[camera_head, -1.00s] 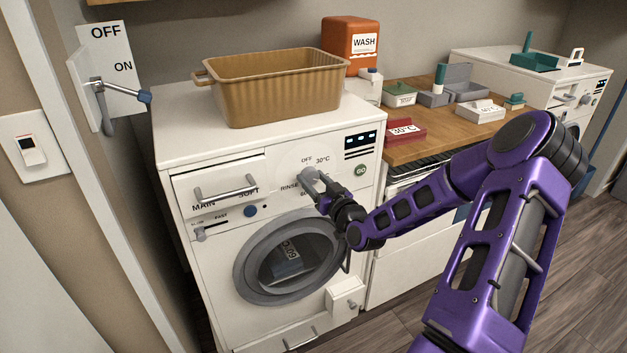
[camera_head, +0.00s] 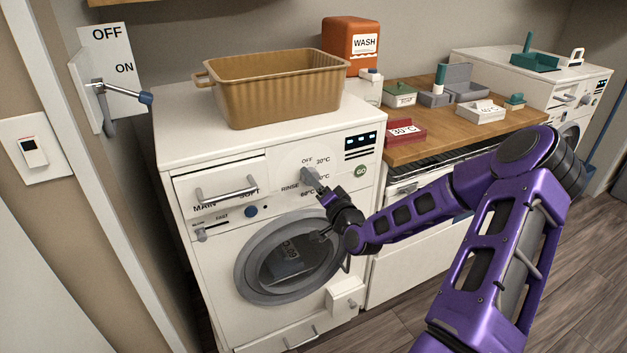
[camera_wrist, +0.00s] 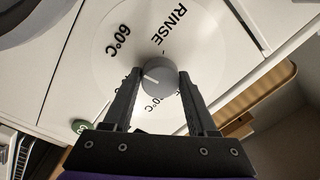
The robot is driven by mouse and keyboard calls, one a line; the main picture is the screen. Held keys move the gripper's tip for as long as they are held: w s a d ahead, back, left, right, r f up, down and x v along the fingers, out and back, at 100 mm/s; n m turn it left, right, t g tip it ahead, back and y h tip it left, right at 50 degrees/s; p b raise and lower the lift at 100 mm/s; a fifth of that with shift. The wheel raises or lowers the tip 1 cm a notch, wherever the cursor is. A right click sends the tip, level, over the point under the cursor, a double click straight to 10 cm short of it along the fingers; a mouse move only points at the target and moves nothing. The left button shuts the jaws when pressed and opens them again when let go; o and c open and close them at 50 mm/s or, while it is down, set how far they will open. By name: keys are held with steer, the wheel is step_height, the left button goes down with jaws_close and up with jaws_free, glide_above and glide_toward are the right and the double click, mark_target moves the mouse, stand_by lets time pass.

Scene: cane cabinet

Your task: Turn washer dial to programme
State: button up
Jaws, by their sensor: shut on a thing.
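The washer dial, a grey round knob (camera_head: 309,176), sits on a pale disc on the white washer (camera_head: 222,255). Labels around it read OFF, 30°C, RINSE and 60°C, with another partly covered. My gripper (camera_head: 314,180) is shut on the knob. In the wrist view the knob (camera_wrist: 160,76) lies between the two fingers of my gripper (camera_wrist: 160,74). The 60°C label (camera_wrist: 124,40) and RINSE (camera_wrist: 172,27) are clear there.
A round door (camera_head: 290,256) is below the dial, and a detergent drawer (camera_head: 222,185) is left of it. A green GO button (camera_head: 360,170) is to the right. A tan basket (camera_head: 275,84) stands on top. My arm crosses in front of the neighbouring wooden counter unit.

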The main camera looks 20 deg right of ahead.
steer(key=shift+m, duration=0.6)
steer(key=o, duration=1.4)
steer(key=shift+c, duration=0.2)
steer(key=s, duration=1.7)
steer(key=shift+s+d+f+p, duration=0.25)
steer(key=shift+d+f+p, duration=0.1)
steer(key=shift+d+p, duration=0.05)
